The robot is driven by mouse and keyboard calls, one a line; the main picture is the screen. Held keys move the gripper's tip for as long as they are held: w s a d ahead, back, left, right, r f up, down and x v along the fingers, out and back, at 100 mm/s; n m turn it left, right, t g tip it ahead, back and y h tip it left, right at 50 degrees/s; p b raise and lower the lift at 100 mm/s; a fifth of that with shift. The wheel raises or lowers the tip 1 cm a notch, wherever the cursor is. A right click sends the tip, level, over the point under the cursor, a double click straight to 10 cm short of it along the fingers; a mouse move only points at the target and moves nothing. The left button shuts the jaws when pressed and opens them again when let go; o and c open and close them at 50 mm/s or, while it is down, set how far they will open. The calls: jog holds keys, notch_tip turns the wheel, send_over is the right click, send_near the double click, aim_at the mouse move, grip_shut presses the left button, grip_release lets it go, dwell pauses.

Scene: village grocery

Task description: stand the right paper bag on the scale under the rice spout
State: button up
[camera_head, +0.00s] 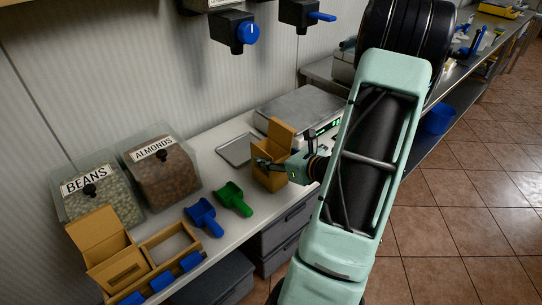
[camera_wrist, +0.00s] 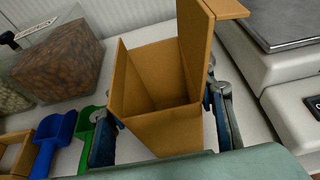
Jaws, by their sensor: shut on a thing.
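An open-topped brown paper bag (camera_head: 268,180) with a raised flap is upright between the fingers of my gripper (camera_head: 285,160), near the counter's front edge. In the wrist view the bag (camera_wrist: 160,130) is empty, with my gripper (camera_wrist: 165,128) closed on its two sides. I cannot tell whether its base touches the counter. The scale (camera_head: 297,104) has a flat grey plate and stands behind and right of the bag; it also shows in the wrist view (camera_wrist: 285,22). Two dark spouts hang above, one with a blue knob (camera_head: 248,33), one with a blue lever (camera_head: 321,16); their contents are not readable.
A small metal tray (camera_head: 237,149) lies left of the scale. Bins of beans (camera_head: 100,200) and almonds (camera_head: 162,178) stand against the wall. Blue (camera_head: 204,216) and green (camera_head: 234,199) scoops lie left of the bag.

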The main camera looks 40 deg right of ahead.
jog(key=shift+f, duration=0.15)
jog(key=o, duration=0.8)
